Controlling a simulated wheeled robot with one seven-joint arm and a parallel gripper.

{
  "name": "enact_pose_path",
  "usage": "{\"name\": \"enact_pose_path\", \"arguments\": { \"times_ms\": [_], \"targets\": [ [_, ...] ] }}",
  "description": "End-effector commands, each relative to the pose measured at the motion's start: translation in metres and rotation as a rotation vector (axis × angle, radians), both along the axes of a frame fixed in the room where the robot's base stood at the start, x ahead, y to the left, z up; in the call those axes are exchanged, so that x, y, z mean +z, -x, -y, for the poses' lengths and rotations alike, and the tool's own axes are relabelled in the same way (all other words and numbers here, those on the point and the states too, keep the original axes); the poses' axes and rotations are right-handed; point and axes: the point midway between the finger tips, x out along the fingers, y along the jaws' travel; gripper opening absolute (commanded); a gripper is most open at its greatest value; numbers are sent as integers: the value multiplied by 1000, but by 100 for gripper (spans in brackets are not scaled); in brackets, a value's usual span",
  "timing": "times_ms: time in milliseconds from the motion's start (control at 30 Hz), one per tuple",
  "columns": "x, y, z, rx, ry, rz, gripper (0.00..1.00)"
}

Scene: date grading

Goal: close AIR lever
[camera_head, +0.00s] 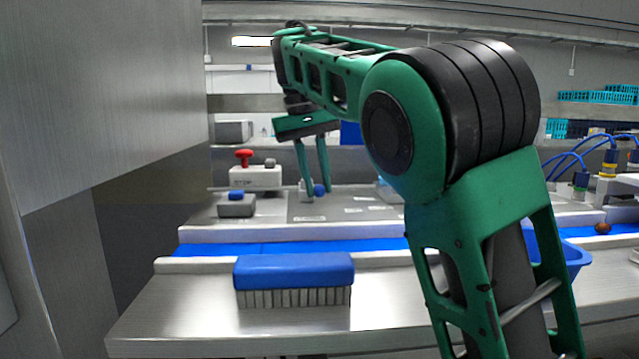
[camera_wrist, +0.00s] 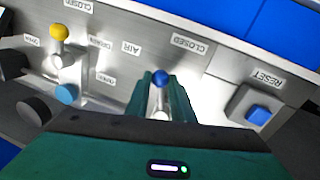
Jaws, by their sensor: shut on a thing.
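The AIR lever has a blue ball knob (camera_wrist: 160,77) on a metal stem, on a grey panel (camera_wrist: 110,70) with an AIR label and a CLOSED label. My gripper (camera_wrist: 162,98) is shut on the lever, with one green finger on each side just below the knob. In the head view my gripper (camera_head: 315,192) reaches down to the panel (camera_head: 355,212), and the blue knob (camera_head: 320,190) shows at its fingertips. The lever's base is partly hidden by the fingers.
A yellow-knobbed lever (camera_wrist: 59,32) and a light-blue knob (camera_wrist: 67,94) stand left of my gripper in the wrist view. A blue RESET button (camera_wrist: 258,114) is to the right. A red stop button (camera_head: 244,157) and a blue brush (camera_head: 294,272) show in the head view.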

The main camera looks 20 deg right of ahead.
Motion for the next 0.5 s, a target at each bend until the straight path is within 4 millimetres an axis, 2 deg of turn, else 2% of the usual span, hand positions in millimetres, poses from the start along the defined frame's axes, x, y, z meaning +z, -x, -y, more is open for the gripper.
{"name": "enact_pose_path", "arguments": {
  "times_ms": [500],
  "targets": [
    [0,-2,-6,-110,2,8,0]
  ]
}}
